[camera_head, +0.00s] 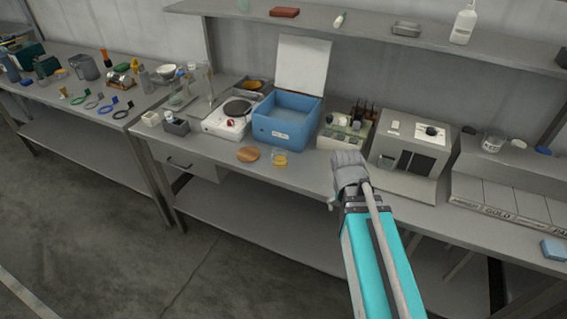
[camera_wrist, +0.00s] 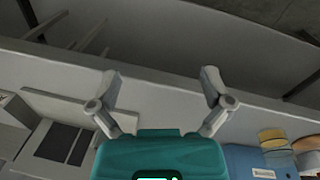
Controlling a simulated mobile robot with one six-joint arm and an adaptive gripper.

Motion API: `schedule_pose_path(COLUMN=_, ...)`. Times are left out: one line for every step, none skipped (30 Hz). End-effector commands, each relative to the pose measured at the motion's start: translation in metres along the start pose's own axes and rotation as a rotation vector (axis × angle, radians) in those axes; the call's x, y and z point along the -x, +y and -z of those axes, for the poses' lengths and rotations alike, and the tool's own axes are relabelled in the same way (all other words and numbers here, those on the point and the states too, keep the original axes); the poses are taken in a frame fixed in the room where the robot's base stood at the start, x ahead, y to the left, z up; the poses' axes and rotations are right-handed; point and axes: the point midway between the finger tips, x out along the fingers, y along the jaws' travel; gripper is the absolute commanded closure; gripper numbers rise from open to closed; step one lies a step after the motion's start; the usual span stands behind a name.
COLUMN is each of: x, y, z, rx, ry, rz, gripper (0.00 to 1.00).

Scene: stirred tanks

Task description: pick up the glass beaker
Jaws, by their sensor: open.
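The glass beaker (camera_head: 280,157) stands near the front edge of the bench and holds something amber. It sits just right of a round wooden disc (camera_head: 248,154) and in front of a blue box. It also shows at the right of the wrist view (camera_wrist: 272,140), beside the disc. My gripper (camera_head: 347,163) is over the bench's front edge, to the right of the beaker and apart from it. In the wrist view my gripper (camera_wrist: 160,82) has its two fingers spread wide with nothing between them.
The blue box (camera_head: 287,120) has its white lid raised. A white hotplate (camera_head: 228,118) stands left of it and a bottle rack (camera_head: 343,132) right. A grey instrument (camera_head: 409,153) stands right of my gripper. A shelf (camera_head: 365,27) runs above. The bench front around the beaker is clear.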

Motion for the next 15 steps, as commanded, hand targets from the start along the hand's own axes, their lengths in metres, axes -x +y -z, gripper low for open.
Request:
schedule_pose_path(x=-0.004, y=-0.009, z=0.011, rx=-0.020, ry=0.008, rz=-0.033, gripper=0.00)
schedule_pose_path(x=-0.005, y=-0.013, z=0.016, rx=-0.037, ry=0.015, rz=-0.056, gripper=0.00)
schedule_pose_path(x=-0.006, y=-0.019, z=0.022, rx=-0.061, ry=0.026, rz=-0.086, gripper=0.00)
schedule_pose_path(x=-0.006, y=-0.024, z=0.027, rx=-0.080, ry=0.037, rz=-0.110, gripper=0.00)
schedule_pose_path(x=-0.006, y=-0.030, z=0.032, rx=-0.099, ry=0.048, rz=-0.134, gripper=0.00)
schedule_pose_path(x=-0.006, y=-0.037, z=0.039, rx=-0.127, ry=0.066, rz=-0.167, gripper=0.00)
schedule_pose_path(x=-0.006, y=-0.043, z=0.044, rx=-0.148, ry=0.081, rz=-0.190, gripper=0.00)
schedule_pose_path(x=-0.006, y=-0.049, z=0.049, rx=-0.170, ry=0.098, rz=-0.214, gripper=0.00)
schedule_pose_path(x=-0.005, y=-0.057, z=0.056, rx=-0.198, ry=0.122, rz=-0.244, gripper=0.00)
schedule_pose_path(x=-0.005, y=-0.064, z=0.061, rx=-0.219, ry=0.142, rz=-0.266, gripper=0.00)
schedule_pose_path(x=-0.004, y=-0.071, z=0.065, rx=-0.241, ry=0.163, rz=-0.287, gripper=0.00)
schedule_pose_path(x=-0.002, y=-0.080, z=0.071, rx=-0.269, ry=0.192, rz=-0.313, gripper=0.00)
schedule_pose_path(x=-0.001, y=-0.087, z=0.076, rx=-0.290, ry=0.216, rz=-0.332, gripper=0.00)
schedule_pose_path(x=0.000, y=-0.095, z=0.080, rx=-0.312, ry=0.241, rz=-0.349, gripper=0.00)
schedule_pose_path(x=0.002, y=-0.106, z=0.086, rx=-0.340, ry=0.276, rz=-0.372, gripper=0.00)
